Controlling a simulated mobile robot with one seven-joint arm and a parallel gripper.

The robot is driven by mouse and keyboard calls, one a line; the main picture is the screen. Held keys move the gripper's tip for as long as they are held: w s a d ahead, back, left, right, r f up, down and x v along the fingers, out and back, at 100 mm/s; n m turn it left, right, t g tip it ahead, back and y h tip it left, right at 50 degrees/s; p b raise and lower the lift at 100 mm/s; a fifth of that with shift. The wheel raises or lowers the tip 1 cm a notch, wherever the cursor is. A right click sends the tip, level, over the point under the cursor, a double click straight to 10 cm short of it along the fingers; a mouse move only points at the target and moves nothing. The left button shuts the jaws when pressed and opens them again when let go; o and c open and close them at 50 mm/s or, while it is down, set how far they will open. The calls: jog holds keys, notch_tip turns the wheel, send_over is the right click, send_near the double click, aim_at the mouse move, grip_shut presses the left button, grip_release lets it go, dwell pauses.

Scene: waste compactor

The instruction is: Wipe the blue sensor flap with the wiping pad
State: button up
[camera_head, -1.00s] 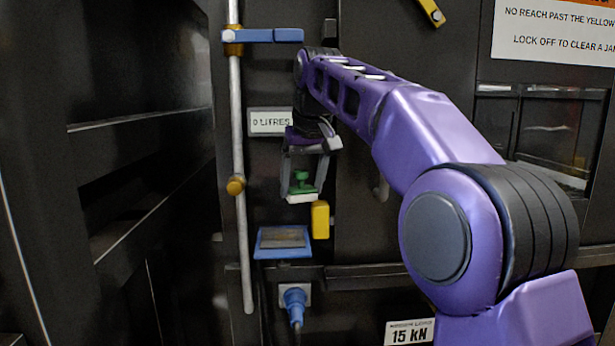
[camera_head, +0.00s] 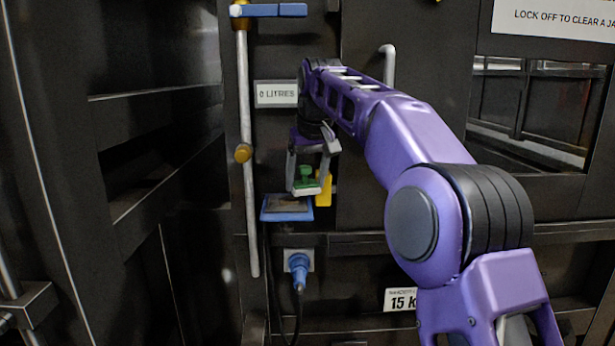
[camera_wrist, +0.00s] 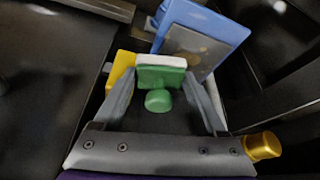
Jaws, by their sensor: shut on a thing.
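The wiping pad (camera_head: 306,190) has a green back and knob and a white face. My gripper (camera_head: 305,182) is shut on it, with a finger on each side; the pad also shows in the wrist view (camera_wrist: 161,78). The blue sensor flap (camera_head: 287,216) juts from the dark panel and has a grey-brown patch on its top. In the head view the pad overlaps the flap's upper right part. In the wrist view the flap (camera_wrist: 226,28) lies just beyond the pad's white edge. I cannot tell whether pad and flap touch.
A yellow block (camera_head: 324,188) is close behind and right of the pad. A grey vertical pipe (camera_head: 249,200) with brass fittings runs to the left. A blue plug (camera_head: 299,268) with a cable sits below the flap. A blue lever (camera_head: 275,10) is above.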

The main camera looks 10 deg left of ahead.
aim_at(288, 200)
jog(key=shift+f+b, duration=0.65)
jog(key=shift+f, duration=0.35)
dwell(0.5)
jog(key=shift+a, duration=0.1)
jog(key=shift+s+a+r+p, duration=0.1)
jog(key=shift+a+r+p, duration=0.05)
jog(key=shift+a+p, duration=0.4)
jog(key=shift+s+a+p, duration=0.15)
jog(key=shift+a+p, duration=0.15)
jog(key=shift+a, duration=0.25)
jog(key=shift+s+a+p, duration=0.15)
jog(key=shift+a+p, duration=0.15)
jog(key=shift+a, duration=0.25)
jog(key=shift+s+a+f, duration=0.1)
jog(key=shift+s+a, duration=0.1)
jog(key=shift+a, duration=0.5)
jog(key=shift+s+a+f, duration=0.1)
jog(key=shift+s+a, duration=0.1)
jog(key=shift+a, duration=0.55)
jog(key=shift+s+a+f, duration=0.1)
jog(key=shift+s+a, duration=0.1)
jog(key=shift+a, duration=0.5)
jog(key=shift+w+d+r, duration=0.1)
jog(key=shift+w+d, duration=0.1)
jog(key=shift+d, duration=0.5)
jog(key=shift+w+d+r, duration=0.1)
jog(key=shift+w+d, duration=0.1)
jog(key=shift+d, duration=0.5)
jog(key=shift+w+d, duration=0.2)
jog(key=shift+d, duration=0.5)
